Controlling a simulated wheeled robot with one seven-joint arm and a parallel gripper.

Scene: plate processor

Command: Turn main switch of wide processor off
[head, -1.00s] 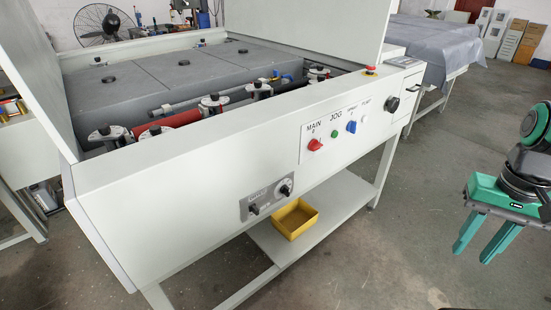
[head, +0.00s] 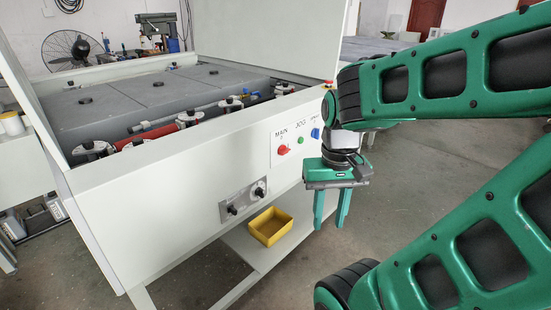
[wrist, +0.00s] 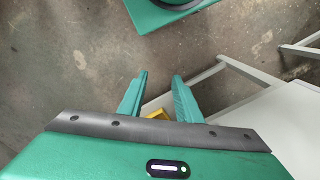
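The wide processor (head: 180,185) is a large white machine with rollers and grey covers on top. Its red main switch (head: 283,150) sits on the front panel under the label MAIN, left of a green jog button (head: 300,141) and a blue switch (head: 315,133). My gripper (head: 330,222) hangs fingers down in front of the machine, to the right of and lower than the main switch, apart from it. The fingers are spread and empty; they also show in the wrist view (wrist: 158,98), over the floor. The switch is not visible in the wrist view.
A lower control plate (head: 243,200) with black knobs is on the machine front. A yellow bin (head: 270,226) stands on the shelf below. My arm covers the right side of the head view. A fan (head: 66,48) stands behind. Floor in front is free.

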